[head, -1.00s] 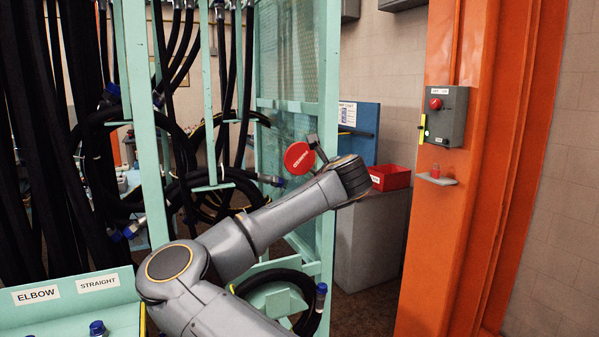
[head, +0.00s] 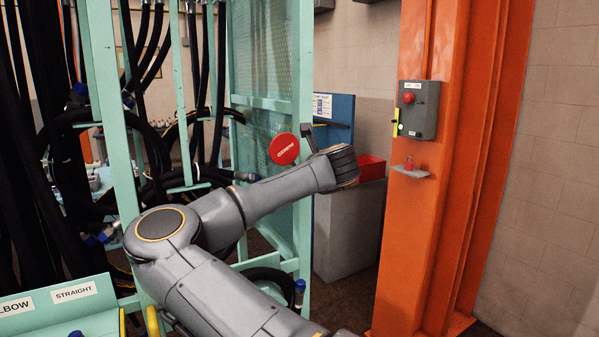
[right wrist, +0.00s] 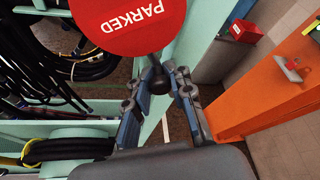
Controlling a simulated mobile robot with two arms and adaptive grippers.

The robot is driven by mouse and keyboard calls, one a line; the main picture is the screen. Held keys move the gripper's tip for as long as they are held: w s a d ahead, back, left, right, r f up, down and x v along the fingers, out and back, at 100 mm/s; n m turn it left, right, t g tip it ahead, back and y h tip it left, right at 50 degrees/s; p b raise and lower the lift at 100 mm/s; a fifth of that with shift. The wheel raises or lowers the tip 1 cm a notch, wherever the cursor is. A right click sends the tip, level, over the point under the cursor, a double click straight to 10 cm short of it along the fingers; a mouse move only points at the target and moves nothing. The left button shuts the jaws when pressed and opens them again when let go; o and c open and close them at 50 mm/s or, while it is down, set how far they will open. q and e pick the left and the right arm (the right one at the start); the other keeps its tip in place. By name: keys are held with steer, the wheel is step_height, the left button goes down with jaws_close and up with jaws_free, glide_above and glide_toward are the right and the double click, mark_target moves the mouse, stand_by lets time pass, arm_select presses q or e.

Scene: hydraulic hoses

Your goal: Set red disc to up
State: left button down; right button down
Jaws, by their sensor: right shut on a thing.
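The red disc (head: 284,149) carries white lettering and faces the head camera, slightly tilted. In the right wrist view the disc (right wrist: 130,18) reads "PARKED" and is cut off by the top edge. A dark stem with a rounded end (right wrist: 160,80) runs from below the disc to between my right fingers. My right gripper (right wrist: 160,92) is shut on this stem. In the head view the gripper (head: 311,139) is mostly hidden behind its own wrist, with the disc just left of it. My left gripper is not in view.
An orange column (head: 425,210) stands at right with a grey button box (head: 419,110) and a small shelf (head: 410,172). A turquoise rack (head: 302,200) with black hoses stands behind and left of my arm. A red bin (head: 371,169) sits on a grey cabinet (head: 345,235).

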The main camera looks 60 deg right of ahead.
steer(key=c, duration=1.2)
jaws_free()
steer(key=shift+s+d+f, duration=0.1)
steer(key=shift+s, duration=0.2)
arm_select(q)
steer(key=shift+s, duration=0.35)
arm_select(e)
steer(key=v, duration=1.2)
steer(key=shift+s, duration=0.1)
